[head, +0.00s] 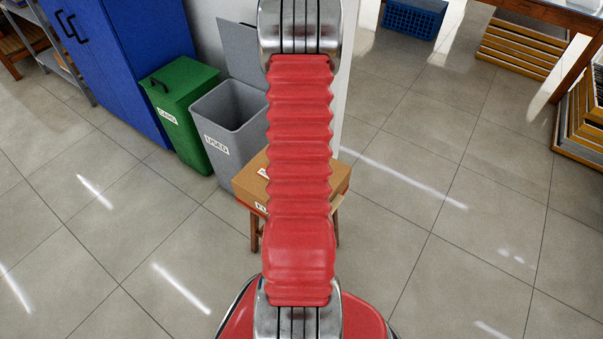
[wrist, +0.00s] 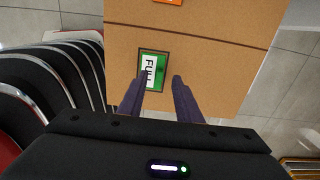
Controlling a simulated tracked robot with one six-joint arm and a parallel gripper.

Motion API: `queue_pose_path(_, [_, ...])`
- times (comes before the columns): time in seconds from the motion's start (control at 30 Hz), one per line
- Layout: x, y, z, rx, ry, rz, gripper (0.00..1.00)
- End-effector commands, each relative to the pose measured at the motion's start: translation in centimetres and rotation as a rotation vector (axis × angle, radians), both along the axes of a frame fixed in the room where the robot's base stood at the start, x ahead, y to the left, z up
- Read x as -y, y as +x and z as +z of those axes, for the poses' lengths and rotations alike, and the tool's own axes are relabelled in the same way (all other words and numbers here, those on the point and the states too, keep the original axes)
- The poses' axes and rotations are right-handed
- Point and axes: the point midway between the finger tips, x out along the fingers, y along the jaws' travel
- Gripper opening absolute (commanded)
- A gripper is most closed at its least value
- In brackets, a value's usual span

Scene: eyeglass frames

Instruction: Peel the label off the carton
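The brown carton (head: 246,187) stands on a small wooden stool (head: 254,235) in the head view, partly hidden by my red arm. In the wrist view the carton (wrist: 220,60) fills the upper middle. A label (wrist: 153,66) on it has a dark border, a green ground and a white part reading "FULL". My gripper (wrist: 159,78) is open, its two dark fingers apart. The left fingertip overlaps the label's lower left edge in the picture; the right one is just right of the label. I cannot tell whether they touch the carton. The gripper is hidden in the head view.
An orange patch (wrist: 168,2) shows at the wrist view's top edge. A grey bin marked "USED" (head: 224,135) stands left of the carton, with a green lidded bin (head: 180,110) and a blue cabinet (head: 125,60) beyond. Tiled floor (head: 450,220) is open to the right.

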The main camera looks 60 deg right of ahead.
Motion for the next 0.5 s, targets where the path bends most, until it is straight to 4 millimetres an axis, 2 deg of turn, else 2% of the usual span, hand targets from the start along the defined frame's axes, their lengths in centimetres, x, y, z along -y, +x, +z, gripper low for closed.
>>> queue_pose_path(0.2, [0.0,0.0,-2.3,-0.001,0.001,0.000,0.31])
queue_pose_path(0.5, [0.0,0.0,-3.0,0.000,0.000,-0.001,0.31])
